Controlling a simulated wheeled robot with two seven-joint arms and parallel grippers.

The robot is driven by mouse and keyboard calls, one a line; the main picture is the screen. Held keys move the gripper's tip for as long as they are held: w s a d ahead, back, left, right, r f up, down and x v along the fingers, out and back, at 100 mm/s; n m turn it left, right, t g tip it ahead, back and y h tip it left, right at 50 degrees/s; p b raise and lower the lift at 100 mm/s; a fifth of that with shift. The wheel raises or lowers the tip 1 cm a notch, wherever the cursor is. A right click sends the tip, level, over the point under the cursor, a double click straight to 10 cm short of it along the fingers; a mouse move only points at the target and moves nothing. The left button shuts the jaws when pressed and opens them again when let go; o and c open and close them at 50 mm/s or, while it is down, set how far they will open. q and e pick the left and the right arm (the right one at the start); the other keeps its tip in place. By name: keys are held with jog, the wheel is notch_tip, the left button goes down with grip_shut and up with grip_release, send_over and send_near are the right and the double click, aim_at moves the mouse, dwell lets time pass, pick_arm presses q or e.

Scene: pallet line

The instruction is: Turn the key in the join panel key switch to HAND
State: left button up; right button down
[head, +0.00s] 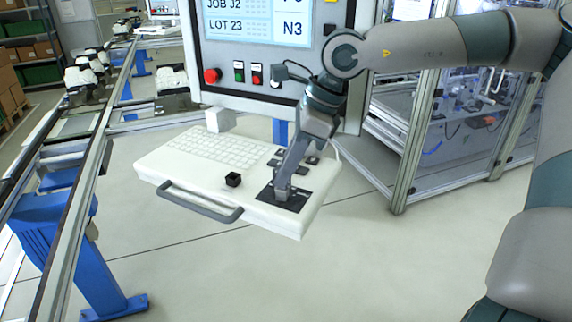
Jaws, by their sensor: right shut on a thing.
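The join panel (270,62) stands at the centre back, with a screen reading JOB J2, LOT 23 and N3. Below it a white keyboard console (165,167) juts out with a grey front handle (200,203). A dark square plate (296,202) sits at the console's right end. My right gripper (284,190) points down onto this plate, its fingers closed together at the plate's middle. The key and its switch are hidden by the fingers, so the switch position cannot be read. My left gripper is not in view.
A red emergency button (212,76) and green and red buttons are on the panel. A framed glass cell (415,130) stands right; a conveyor rail (75,205) runs left. Floor in front is clear.

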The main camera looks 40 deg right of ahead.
jog(key=n+g+p, duration=0.1)
jog(key=n, duration=0.2)
jog(key=shift+w+n+y, duration=0.15)
jog(key=shift+n+y, duration=0.25)
jog(key=c, duration=1.3)
grip_release()
jog(key=shift+c, duration=0.2)
jog(key=shift+r, duration=0.2)
jog(key=shift+r+p, duration=1.15)
jog(key=shift+r, duration=2.15)
